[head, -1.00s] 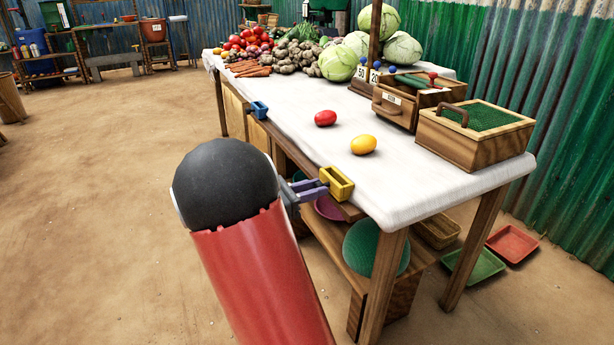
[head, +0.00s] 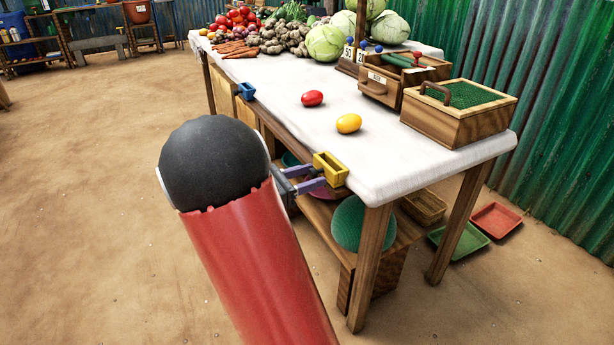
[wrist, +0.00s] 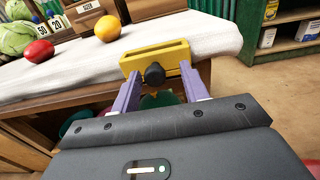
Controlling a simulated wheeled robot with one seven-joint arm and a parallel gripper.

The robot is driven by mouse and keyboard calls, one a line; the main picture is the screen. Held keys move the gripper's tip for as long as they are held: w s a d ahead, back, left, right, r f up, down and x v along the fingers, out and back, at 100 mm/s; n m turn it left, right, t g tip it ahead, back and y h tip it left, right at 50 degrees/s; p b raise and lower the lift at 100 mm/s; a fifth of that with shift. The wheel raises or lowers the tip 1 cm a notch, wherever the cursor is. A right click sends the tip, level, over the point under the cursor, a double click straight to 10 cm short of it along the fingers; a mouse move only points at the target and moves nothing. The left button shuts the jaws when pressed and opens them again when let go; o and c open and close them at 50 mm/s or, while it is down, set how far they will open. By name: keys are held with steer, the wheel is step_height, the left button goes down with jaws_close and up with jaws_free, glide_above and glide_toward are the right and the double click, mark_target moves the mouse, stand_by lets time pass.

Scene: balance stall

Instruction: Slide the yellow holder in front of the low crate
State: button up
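The yellow holder (head: 330,169) sits on the front edge of the white-topped table, near its near corner. In the wrist view the holder (wrist: 150,58) shows a slot in its top and a dark round knob (wrist: 155,74) facing me. My gripper (head: 322,176) is just in front of it. In the wrist view its purple fingers (wrist: 158,80) stand apart on either side of the knob, with gaps showing. Two wooden crates stand toward the table's back: a labelled open one (head: 378,86) and one with a green mesh top (head: 455,128). I cannot tell which is the low crate.
A blue holder (head: 246,91) sits farther left along the same edge. A red fruit (head: 313,98) and a yellow fruit (head: 348,123) lie on the tabletop. Vegetables (head: 290,35) fill the far end. The edge between the two holders looks clear.

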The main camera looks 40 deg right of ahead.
steer(key=shift+a, duration=0.1)
steer(key=v, duration=0.7)
steer(key=shift+a, duration=0.35)
